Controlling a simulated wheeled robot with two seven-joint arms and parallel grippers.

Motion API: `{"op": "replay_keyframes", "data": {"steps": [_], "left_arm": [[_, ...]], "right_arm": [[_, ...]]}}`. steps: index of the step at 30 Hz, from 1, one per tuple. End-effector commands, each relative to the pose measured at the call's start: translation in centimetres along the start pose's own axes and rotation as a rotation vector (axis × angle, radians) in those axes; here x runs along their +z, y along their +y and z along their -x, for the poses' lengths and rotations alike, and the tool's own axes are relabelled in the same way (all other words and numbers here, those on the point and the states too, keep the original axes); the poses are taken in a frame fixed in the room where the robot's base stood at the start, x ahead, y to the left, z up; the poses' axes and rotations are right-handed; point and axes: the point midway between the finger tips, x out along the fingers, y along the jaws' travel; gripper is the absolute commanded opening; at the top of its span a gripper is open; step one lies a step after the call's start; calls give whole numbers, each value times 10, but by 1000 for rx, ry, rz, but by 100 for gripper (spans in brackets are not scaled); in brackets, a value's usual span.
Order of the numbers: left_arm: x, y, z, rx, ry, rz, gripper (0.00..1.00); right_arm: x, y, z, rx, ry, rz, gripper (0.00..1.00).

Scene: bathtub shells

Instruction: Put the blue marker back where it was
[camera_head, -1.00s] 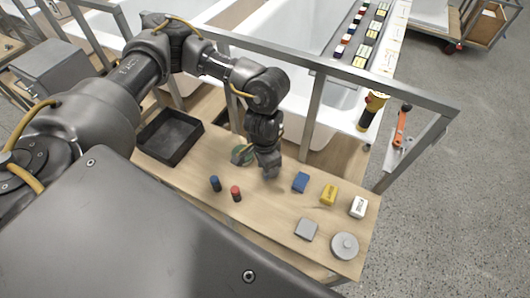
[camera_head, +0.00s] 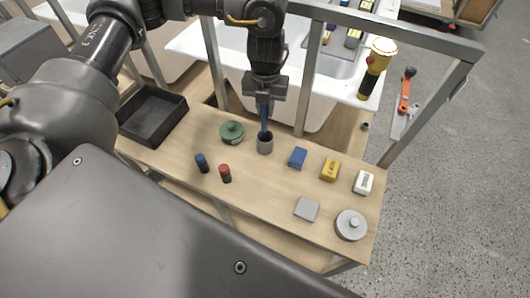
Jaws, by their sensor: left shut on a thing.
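My left gripper (camera_head: 264,96) is shut on the upper part of a blue marker (camera_head: 264,118) and points down over the wooden bench. The marker hangs upright. Its lower end meets the mouth of a small grey cup (camera_head: 265,146); I cannot tell how far inside it reaches. The cup stands on the bench. My right gripper is not in view.
On the wooden bench (camera_head: 250,190) are a green round tin (camera_head: 231,131), blue-topped (camera_head: 201,163) and red-topped (camera_head: 225,174) cylinders, blue (camera_head: 298,158), yellow (camera_head: 330,169) and white (camera_head: 363,183) blocks, a grey square (camera_head: 306,209), a grey disc (camera_head: 350,226) and a black tray (camera_head: 126,122).

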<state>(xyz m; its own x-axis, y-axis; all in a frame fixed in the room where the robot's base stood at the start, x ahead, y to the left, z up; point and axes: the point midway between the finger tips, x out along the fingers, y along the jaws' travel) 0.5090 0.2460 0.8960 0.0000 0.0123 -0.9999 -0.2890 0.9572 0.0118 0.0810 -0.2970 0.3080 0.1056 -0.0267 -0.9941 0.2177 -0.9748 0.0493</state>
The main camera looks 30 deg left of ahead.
Motion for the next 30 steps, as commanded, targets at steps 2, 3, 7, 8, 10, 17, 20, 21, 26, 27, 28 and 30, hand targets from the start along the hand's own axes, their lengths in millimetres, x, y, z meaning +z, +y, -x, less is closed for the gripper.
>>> {"op": "replay_keyframes", "data": {"steps": [2,3,7,8,10,17,20,21,26,27,28,30], "left_arm": [[5,-1,-2,-5,-1,-133,0],[7,-1,-1,-7,-1,-192,0],[10,-1,2,-12,0,-327,0],[11,-1,2,-12,0,-346,0],[12,-1,4,-13,0,-377,0],[11,-1,-6,-14,6,-394,0],[10,-1,-25,-13,8,-392,0],[10,-1,-33,-13,7,-392,0],[10,-2,-52,-13,4,-392,0],[11,-2,-54,-13,2,-392,0],[11,-2,-54,-14,2,-392,0],[11,-2,-55,-14,1,-392,0]], "right_arm": [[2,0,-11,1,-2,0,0],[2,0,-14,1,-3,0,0],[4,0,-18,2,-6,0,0],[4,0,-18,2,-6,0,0],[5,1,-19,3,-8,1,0],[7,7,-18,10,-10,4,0],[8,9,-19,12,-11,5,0],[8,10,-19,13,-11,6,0],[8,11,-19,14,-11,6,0],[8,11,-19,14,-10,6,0],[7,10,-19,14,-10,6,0],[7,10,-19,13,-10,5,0]]}}
